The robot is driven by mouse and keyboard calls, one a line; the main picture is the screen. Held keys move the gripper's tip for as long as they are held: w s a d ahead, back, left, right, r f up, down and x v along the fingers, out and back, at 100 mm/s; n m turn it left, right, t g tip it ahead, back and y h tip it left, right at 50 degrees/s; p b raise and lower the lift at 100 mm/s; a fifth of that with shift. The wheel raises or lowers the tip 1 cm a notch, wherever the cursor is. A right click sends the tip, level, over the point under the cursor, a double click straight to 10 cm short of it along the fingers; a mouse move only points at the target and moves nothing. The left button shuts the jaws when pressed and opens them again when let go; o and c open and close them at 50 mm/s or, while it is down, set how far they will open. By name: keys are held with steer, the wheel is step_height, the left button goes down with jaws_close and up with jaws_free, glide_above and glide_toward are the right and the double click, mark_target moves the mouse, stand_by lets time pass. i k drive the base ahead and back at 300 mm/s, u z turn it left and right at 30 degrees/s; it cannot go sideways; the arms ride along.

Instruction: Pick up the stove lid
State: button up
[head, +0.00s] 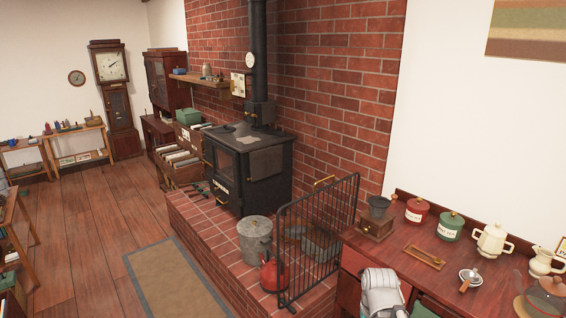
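The black stove (265,163) stands on the brick hearth against the brick wall, with its pipe rising from the top. A small dark flat shape (223,128) lies on the left part of the stove top; it is too small to tell whether it is the stove lid. No other thing is clearly a stove lid. A pale grey rounded part of my arm shows at the bottom edge, in front of the wooden counter. My gripper's fingers are not visible.
A black fireguard (318,238), lidded metal bin (255,242) and red kettle (272,275) stand on the hearth (208,228). The counter (400,262) at right holds a coffee grinder (376,217), canisters and pots. Floor around the rug (172,280) is clear.

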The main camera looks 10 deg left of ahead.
mark_target(225, 129)
steer(key=u, duration=0.3)
steer(key=i, duration=0.6)
steer(key=u, duration=0.85)
steer(key=i, duration=0.7)
steer(key=u, duration=0.6)
steer(key=i, duration=0.75)
steer(key=u, duration=0.5)
steer(key=i, duration=3.3)
steer(key=z, duration=0.4)
steer(key=i, duration=0.75)
steer(key=z, duration=0.35)
